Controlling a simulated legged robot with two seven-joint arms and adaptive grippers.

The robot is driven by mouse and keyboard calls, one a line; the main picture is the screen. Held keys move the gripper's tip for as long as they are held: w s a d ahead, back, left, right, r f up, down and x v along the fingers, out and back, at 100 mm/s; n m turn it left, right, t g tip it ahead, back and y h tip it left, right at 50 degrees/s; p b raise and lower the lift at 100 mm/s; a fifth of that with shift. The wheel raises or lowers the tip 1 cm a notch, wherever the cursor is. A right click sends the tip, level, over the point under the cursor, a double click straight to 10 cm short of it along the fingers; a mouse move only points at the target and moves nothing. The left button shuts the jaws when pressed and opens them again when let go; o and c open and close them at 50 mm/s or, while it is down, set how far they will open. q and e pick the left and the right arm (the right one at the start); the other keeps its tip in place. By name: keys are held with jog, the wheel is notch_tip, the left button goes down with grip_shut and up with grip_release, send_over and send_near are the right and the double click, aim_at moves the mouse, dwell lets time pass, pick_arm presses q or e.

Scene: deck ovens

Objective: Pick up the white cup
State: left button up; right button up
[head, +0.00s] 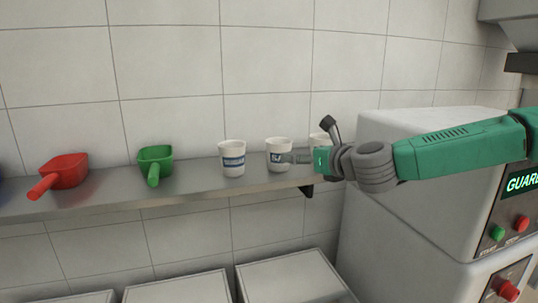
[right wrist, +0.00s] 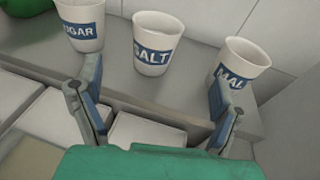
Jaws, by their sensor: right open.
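Three white cups with blue labels stand upright on a shelf. The left cup (head: 232,157), read as "...GAR" in the right wrist view (right wrist: 81,25), stands clear. The middle cup (head: 278,150) reads "SALT" in the right wrist view (right wrist: 156,42). The right cup (head: 316,140), labelled "MAL...", is partly hidden by my right arm in the head view but shows in the right wrist view (right wrist: 241,65). My right gripper (head: 293,158) is open and empty. In the right wrist view its fingers (right wrist: 155,76) are spread, with the SALT cup beyond and between them. My left gripper is out of view.
The grey shelf (head: 200,190) runs along a tiled wall. A green scoop (head: 155,160) and a red scoop (head: 65,172) lie to the left. White bins (head: 290,275) stand below. A large pale machine (head: 400,215) with buttons is at right.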

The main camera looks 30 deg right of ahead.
aim_at(284, 151)
jog(key=w, duration=0.2)
jog(key=w+f, duration=0.1)
jog(key=w, duration=0.3)
jog(key=shift+w+d+f, duration=0.1)
jog(key=shift+f, duration=0.25)
jog(key=shift+w+a+r, duration=0.25)
jog(key=shift+w+a, duration=0.15)
jog(key=shift+a, duration=0.15)
jog(key=w, duration=0.4)
jog(key=shift+w+d+f+p, duration=0.25)
jog(key=shift+d+f+p, duration=0.1)
jog(key=shift+p, duration=0.05)
jog(key=shift+w+d+f, duration=0.15)
jog(key=shift+w+d, duration=0.05)
jog(key=shift+d, duration=0.2)
jog(key=shift+s+a, duration=0.15)
jog(key=c, duration=0.3)
jog(key=shift+a, duration=0.15)
jog(key=c, duration=0.8)
jog(key=shift+a+r, duration=0.2)
jog(key=shift+a, duration=0.05)
jog(key=shift+c, duration=0.7)
